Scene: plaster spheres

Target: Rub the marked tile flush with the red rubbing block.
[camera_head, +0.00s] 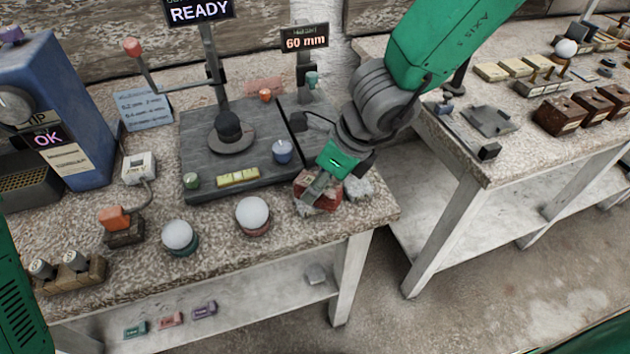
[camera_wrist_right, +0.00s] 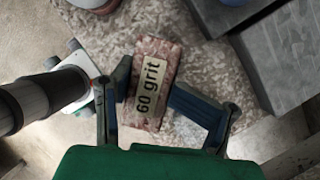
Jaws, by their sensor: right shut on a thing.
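The red rubbing block (camera_head: 318,196) is at the front right edge of the left bench in the head view. In the wrist view it shows as a mottled red block (camera_wrist_right: 158,62) labelled "60 grit", with one finger on each side. My right gripper (camera_head: 314,188) is shut on it from above; the fingers hide part of it. Whether it touches the bench is unclear. I cannot pick out the marked tile; several cream tiles (camera_head: 505,68) lie on the right bench. My left gripper is not in view.
A dark plate (camera_head: 200,150) with a post stands behind the block. White spheres (camera_head: 252,212) (camera_head: 178,235) sit on small stands to the left. A grey rough lump (camera_head: 358,187) lies right of the block. A gap separates the benches.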

